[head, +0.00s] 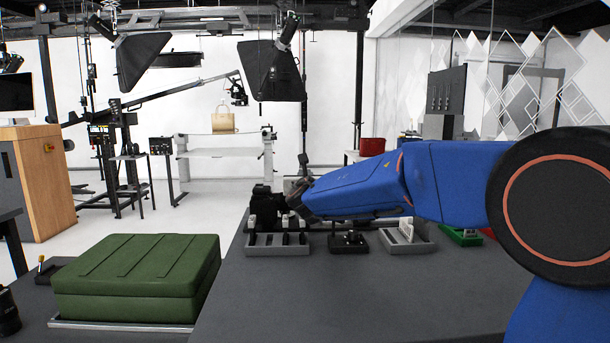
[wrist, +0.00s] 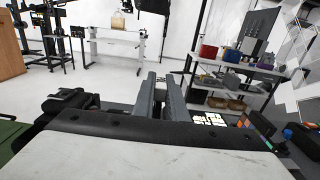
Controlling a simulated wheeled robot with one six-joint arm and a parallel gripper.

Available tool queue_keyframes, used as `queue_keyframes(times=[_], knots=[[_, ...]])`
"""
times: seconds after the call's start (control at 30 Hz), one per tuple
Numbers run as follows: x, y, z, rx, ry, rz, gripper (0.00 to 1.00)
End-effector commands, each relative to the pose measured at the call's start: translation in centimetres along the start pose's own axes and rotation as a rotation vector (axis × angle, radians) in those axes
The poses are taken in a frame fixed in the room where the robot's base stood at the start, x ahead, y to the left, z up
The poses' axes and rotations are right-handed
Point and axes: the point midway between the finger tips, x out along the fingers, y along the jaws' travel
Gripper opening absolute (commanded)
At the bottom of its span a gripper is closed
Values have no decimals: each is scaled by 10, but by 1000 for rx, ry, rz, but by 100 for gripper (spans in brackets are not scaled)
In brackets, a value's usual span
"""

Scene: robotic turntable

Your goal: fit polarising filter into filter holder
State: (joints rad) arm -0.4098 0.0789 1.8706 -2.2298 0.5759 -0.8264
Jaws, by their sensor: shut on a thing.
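In the wrist view, my gripper's two grey fingers (wrist: 163,95) stand close together, pointing away over the table. Whatever thin piece they grip, taken to be the polarising filter, cannot be made out between them. In the head view, my gripper (head: 297,196) is a small dark shape at the end of the blue arm, above the far edge of the dark table and behind a grey slotted rack (head: 278,249). A small black stand (head: 348,242) sits right of the rack. I cannot tell which piece is the filter holder.
A black device (head: 262,205) stands behind the rack. A grey tray (head: 405,241) with white pieces and a green item (head: 461,237) lie further right. A green case (head: 138,277) stands at left. The near part of the table (head: 340,300) is clear.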

Motion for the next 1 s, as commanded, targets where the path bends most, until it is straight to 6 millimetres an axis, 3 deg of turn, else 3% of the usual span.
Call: queue_keyframes(times=[1.0], knots=[[0, 0, -21, 1, 1, 0, 0]])
